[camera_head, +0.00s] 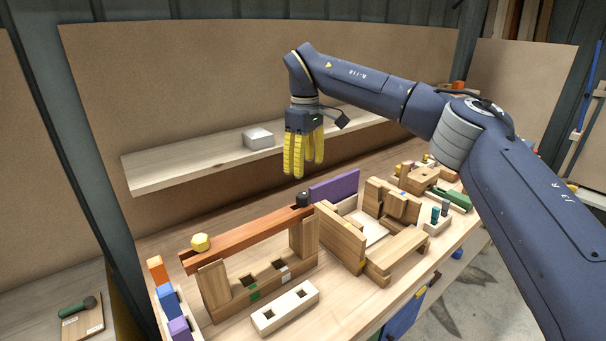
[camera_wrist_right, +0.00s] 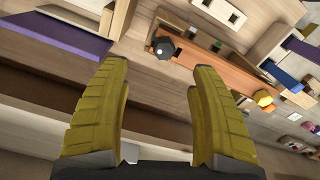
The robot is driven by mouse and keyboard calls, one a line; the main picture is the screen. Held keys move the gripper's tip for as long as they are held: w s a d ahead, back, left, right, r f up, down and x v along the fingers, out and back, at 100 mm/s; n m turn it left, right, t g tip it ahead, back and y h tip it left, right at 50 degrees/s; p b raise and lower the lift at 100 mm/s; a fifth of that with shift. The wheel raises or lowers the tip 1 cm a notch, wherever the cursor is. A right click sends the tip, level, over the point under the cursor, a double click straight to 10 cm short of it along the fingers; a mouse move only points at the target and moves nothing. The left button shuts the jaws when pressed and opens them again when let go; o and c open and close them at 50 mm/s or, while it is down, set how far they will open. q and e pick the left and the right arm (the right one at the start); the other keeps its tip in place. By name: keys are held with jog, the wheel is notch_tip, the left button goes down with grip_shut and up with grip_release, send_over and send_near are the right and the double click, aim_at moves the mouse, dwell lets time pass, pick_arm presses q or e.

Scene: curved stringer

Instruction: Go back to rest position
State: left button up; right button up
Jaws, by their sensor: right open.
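My right gripper (camera_head: 302,160) has yellow fingers pointing down and hangs in the air in front of the shelf, above the back of the workbench. Its fingers are apart with nothing between them, as the right wrist view (camera_wrist_right: 160,110) also shows. Below it, a reddish-brown stringer (camera_head: 245,238) lies across two wooden uprights of a stand (camera_head: 262,285). A yellow knob (camera_head: 200,242) sits at the stringer's left end and a dark knob (camera_head: 303,199) at its right end. Both knobs also show in the right wrist view. My left gripper is not in view.
A wooden shelf (camera_head: 190,171) behind holds a light grey block (camera_head: 258,138). A purple panel (camera_head: 334,186) and wooden fixtures (camera_head: 345,236) stand right of the stringer. A pale block with holes (camera_head: 285,307) lies in front. Coloured blocks (camera_head: 168,299) line the left edge.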

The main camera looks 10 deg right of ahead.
jog(key=shift+r, duration=0.25)
